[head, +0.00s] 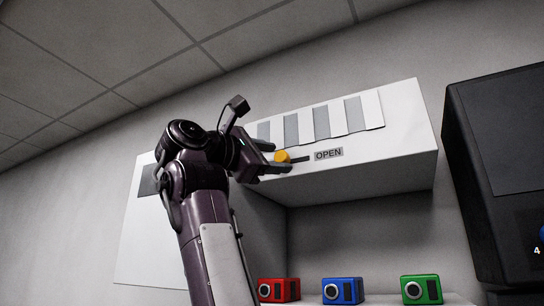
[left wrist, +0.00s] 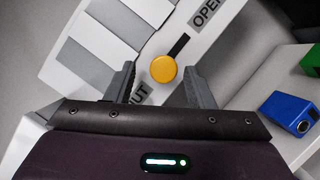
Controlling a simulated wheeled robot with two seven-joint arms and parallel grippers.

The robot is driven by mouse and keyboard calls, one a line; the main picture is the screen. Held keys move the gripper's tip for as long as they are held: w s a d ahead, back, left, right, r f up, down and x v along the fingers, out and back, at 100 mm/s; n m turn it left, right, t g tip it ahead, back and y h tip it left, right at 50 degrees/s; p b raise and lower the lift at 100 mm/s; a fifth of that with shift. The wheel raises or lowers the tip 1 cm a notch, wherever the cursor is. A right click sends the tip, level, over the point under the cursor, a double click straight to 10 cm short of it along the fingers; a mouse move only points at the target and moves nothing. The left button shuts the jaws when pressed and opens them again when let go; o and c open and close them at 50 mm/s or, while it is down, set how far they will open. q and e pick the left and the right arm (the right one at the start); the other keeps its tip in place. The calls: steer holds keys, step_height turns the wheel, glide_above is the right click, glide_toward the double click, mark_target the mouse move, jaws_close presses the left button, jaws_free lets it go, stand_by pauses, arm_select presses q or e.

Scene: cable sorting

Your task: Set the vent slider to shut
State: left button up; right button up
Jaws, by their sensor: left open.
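The vent slider's round yellow knob (head: 282,156) sits on the front of a white vent box (head: 390,150). A dark slot runs from it toward the OPEN label (head: 328,154). The left wrist view shows the knob (left wrist: 164,69) at the end of the visible slot away from OPEN (left wrist: 206,14), close to a label ending in "UT" (left wrist: 138,93), partly hidden by a finger. My left gripper (head: 279,160) is open, its fingers on either side of the knob; I cannot tell whether they touch it. My right gripper is not in view.
Grey vent slats (head: 321,122) lie above the slider. Below, a red (head: 278,290), a blue (head: 342,291) and a green block (head: 421,289) stand on a ledge. A dark cabinet (head: 500,160) stands at right.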

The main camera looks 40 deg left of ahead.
arm_select(q)
steer(key=shift+s+f, duration=0.15)
steer(key=shift+s, duration=0.1)
steer(key=b+v, duration=0.4)
steer(key=v, duration=0.3)
steer(key=shift+s, duration=0.2)
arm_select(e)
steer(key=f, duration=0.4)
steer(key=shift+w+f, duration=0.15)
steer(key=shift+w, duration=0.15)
arm_select(q)
steer(key=shift+w, duration=0.15)
steer(key=shift+a, duration=0.1)
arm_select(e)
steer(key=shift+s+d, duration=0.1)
